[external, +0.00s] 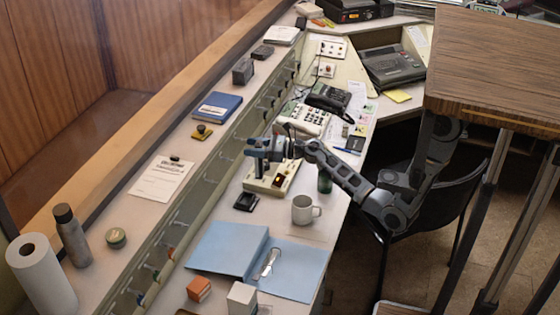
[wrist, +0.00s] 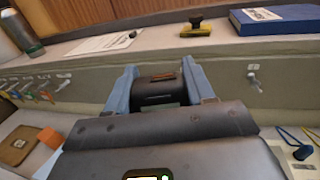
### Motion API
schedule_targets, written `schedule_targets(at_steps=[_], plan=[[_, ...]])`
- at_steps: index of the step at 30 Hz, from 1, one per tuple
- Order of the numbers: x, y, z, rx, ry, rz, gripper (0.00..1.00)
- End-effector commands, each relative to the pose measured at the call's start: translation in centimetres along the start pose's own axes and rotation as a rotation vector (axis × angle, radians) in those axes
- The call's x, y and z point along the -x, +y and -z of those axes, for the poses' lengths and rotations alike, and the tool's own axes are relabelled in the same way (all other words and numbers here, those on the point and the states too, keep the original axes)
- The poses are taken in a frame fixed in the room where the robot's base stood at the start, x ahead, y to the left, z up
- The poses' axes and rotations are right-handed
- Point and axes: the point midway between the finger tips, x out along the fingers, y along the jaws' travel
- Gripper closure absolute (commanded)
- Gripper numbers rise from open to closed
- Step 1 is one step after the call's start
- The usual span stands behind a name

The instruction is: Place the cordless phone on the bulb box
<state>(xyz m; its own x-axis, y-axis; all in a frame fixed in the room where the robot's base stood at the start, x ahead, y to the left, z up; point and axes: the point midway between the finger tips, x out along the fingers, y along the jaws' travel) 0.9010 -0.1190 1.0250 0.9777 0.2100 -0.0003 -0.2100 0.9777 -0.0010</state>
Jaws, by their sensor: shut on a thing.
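My gripper (external: 262,149) is over the desk, above a beige console unit (external: 268,184). In the wrist view my gripper (wrist: 160,84) has its blue fingers shut on a dark object, apparently the cordless phone (wrist: 158,94). Only part of the phone shows between the fingers, with a reddish mark on it. Two small boxes stand at the near end of the desk: an orange one (external: 199,289) and a white one (external: 241,298). I cannot tell for certain which is the bulb box. The orange box also shows at left in the wrist view (wrist: 50,137).
An open blue binder (external: 228,248) lies between my gripper and the boxes. A white mug (external: 303,209) and a small black item (external: 246,202) stand nearby. Desk phones (external: 306,118) are behind. The raised ledge holds a flask (external: 72,236), paper roll (external: 42,277) and blue book (external: 217,106).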

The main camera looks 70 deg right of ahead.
Motion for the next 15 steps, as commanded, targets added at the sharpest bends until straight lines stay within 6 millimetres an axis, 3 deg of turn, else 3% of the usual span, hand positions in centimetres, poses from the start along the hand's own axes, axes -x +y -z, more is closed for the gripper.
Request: schedule_targets(at_steps=[1, 7, 15], plan=[[-0.7, 2.7, -0.6, 0.003, -0.005, -0.062, 1.0], [-1.8, 12.3, -3.0, 0.002, -0.005, -0.292, 1.0], [-0.1, 25.2, -5.8, 0.003, -0.004, -0.602, 1.0]])
